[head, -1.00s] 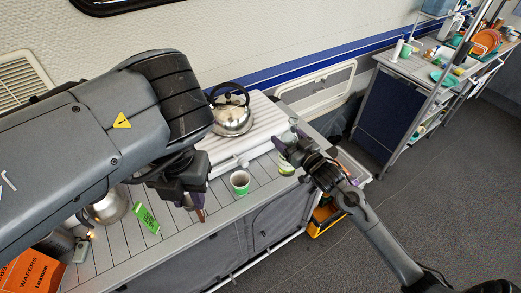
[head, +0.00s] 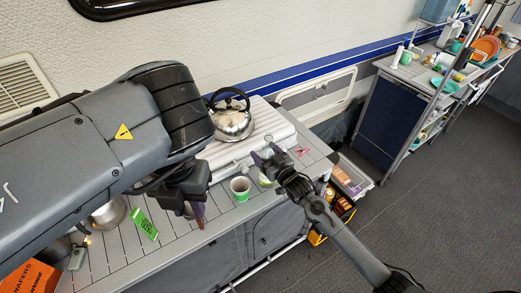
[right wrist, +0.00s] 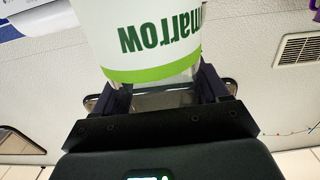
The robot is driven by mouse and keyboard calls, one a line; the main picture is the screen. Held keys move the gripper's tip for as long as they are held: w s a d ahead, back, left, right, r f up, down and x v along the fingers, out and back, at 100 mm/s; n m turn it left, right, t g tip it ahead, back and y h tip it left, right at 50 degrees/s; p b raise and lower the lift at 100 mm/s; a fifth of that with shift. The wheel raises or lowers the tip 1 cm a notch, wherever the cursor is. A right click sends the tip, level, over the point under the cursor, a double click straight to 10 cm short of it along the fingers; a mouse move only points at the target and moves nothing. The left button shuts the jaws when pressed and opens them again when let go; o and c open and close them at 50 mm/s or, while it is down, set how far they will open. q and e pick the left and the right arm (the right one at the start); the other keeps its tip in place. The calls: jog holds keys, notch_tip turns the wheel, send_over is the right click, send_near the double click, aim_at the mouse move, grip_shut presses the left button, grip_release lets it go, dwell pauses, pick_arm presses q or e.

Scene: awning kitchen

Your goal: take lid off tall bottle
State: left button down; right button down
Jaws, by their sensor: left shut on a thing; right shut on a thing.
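In the right wrist view a tall bottle (right wrist: 150,35) with a white label, a green band and inverted "marrow" lettering stands between my right fingers. In the head view my right gripper (head: 268,157) is shut at the pale green-white bottle (head: 263,179), which it partly hides. The fingers close around a clear section beside the green band; I cannot tell whether this is the lid or the bottle's neck. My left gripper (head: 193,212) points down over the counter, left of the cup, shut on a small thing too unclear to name.
A green-and-white cup (head: 240,188) stands close between the grippers. A kettle (head: 231,121) sits on a white ribbed board (head: 268,122) behind. A green packet (head: 144,224) and pot (head: 109,214) lie to the left. A red item (head: 301,151) lies to the right.

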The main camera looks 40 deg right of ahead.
jog(key=shift+f, duration=0.25)
grip_release()
